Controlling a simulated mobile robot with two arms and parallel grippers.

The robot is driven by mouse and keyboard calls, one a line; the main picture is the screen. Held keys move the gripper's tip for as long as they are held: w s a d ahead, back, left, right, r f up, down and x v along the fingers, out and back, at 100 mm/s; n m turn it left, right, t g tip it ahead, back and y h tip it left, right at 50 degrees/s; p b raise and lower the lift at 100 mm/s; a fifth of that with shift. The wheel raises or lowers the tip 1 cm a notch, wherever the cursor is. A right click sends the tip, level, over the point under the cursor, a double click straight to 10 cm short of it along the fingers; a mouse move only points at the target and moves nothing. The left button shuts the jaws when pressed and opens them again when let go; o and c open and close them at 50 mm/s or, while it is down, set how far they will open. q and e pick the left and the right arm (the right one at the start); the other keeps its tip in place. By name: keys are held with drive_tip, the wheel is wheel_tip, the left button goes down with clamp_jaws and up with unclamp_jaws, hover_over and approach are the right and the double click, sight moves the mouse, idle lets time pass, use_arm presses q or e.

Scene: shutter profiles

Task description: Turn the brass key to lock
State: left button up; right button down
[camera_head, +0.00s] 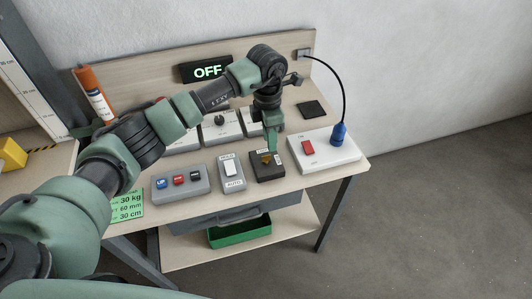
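The brass key (266,159) sits on a dark switch box (267,172) near the front edge of the workbench, with a small white label beside it. My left gripper (271,150) reaches down from above, its green fingers right over the key and seemingly close to it or touching it. The fingers hide part of the key and of the box's label. The fingers overlap, so I cannot tell whether they are open or closed on the key. My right gripper is not in view.
A grey rocker switch box (231,185) stands left of the key box, and a button box (180,185) is further left. A white box with a red switch (308,147) and a blue plug (339,134) is on the right. A display (207,71) reads OFF.

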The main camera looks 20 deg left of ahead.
sight(266, 159)
use_arm(q)
drive_tip(key=shift+a, duration=0.6)
drive_tip(key=shift+f+p, duration=0.3)
wheel_tip(266, 159, down, 6)
drive_tip(key=shift+f+p, duration=0.1)
drive_tip(key=shift+p, duration=0.9)
drive_tip(key=shift+f, duration=0.35)
clamp_jaws()
